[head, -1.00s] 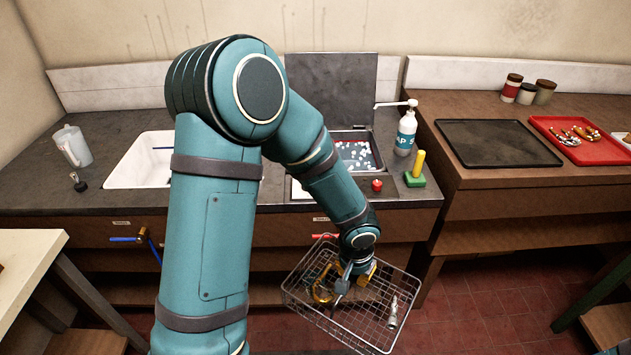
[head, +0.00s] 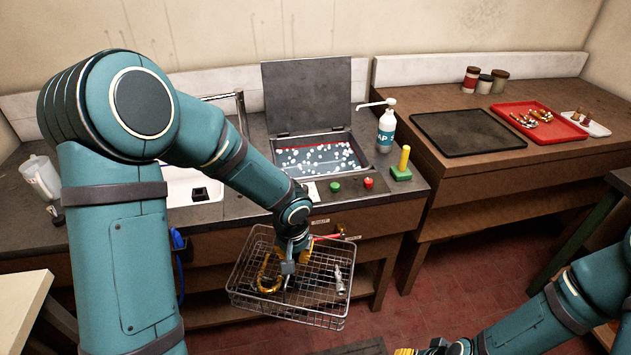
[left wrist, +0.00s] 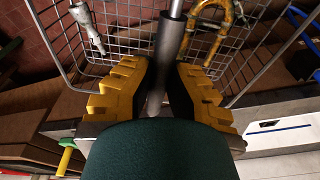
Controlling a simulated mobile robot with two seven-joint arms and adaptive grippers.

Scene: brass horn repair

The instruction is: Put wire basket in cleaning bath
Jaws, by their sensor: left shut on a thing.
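The wire basket (head: 322,318) hangs in front of the counter, below its top. It holds a curved brass tube (head: 262,274) and a silvery part (head: 340,281); both also show in the left wrist view. My left gripper (head: 290,262) is shut on the basket's upright grey post (left wrist: 170,45). The cleaning bath (head: 361,157) is set in the counter behind and above the basket. Its dark lid (head: 306,95) stands open, and whitish bubbles float inside. My right gripper (head: 432,348) is at the bottom edge, partly cut off, so its jaws are unclear.
A soap pump bottle (head: 385,130) and a green block with a yellow peg (head: 402,168) stand right of the bath. Green (head: 335,187) and red (head: 368,183) buttons sit before it. A sink is at left. The right bench holds a black tray (head: 467,133) and red tray (head: 563,133).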

